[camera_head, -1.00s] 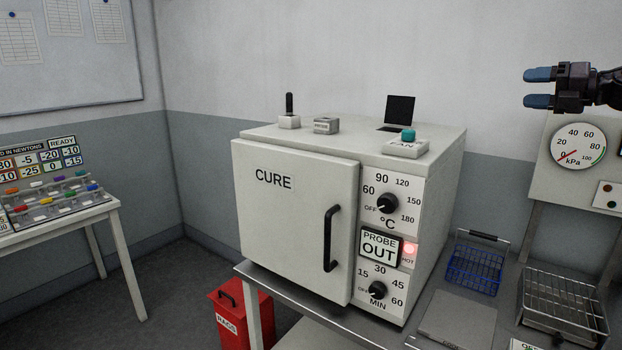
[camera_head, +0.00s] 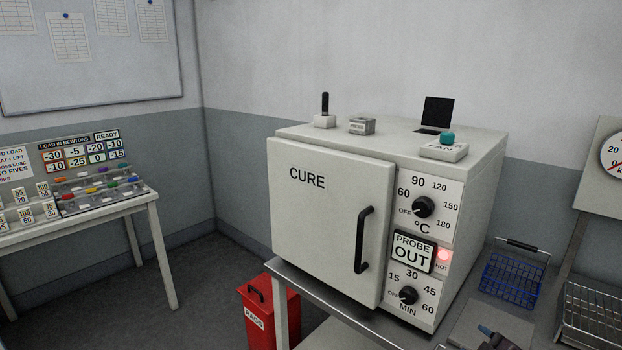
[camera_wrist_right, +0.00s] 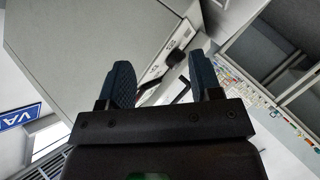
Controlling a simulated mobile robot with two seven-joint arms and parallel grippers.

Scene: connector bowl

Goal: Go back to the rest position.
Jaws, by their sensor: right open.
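My right gripper (camera_wrist_right: 162,82) is open and empty in the right wrist view, its two blue-padded fingers apart with nothing between them. In the head view only a small part of a gripper (camera_head: 492,336) shows at the bottom edge, low at the right of the oven, in front of a flat grey plate. My left gripper is not in view. The white CURE oven (camera_head: 330,215) stands shut on the bench, its red HOT lamp (camera_head: 443,255) lit and its sign reading PROBE OUT (camera_head: 412,253).
A blue wire basket (camera_head: 511,279) and a metal rack (camera_head: 594,318) stand right of the oven. A red RAGS bin (camera_head: 268,314) is on the floor. A table with a load board (camera_head: 84,153) is at the left.

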